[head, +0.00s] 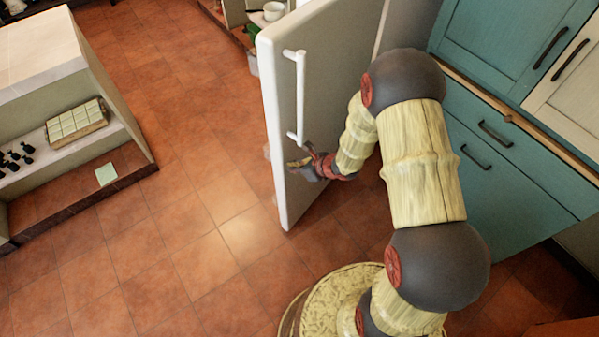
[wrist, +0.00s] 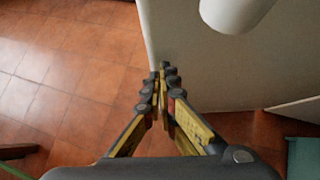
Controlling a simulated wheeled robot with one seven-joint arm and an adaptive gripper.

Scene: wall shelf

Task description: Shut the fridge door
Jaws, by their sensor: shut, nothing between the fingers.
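The white fridge door (head: 345,85) stands ajar in the head view, swung out into the room, with a long white vertical handle (head: 299,98) on its face. My gripper (head: 295,165) is near the lower end of the handle, close to the door's outer face and free edge. In the wrist view my gripper (wrist: 162,80) has its fingertips together with nothing between them, and the door panel (wrist: 240,75) lies just beyond them. The handle's end (wrist: 232,12) shows at the top. I cannot tell whether the fingertips touch the door.
Teal cabinets (head: 515,150) with dark handles stand to the right of the door. A low shelf unit (head: 75,130) with small items stands at the left. Open tiled floor (head: 170,210) lies between it and the door. Shelves with a white bowl (head: 273,11) show behind the door.

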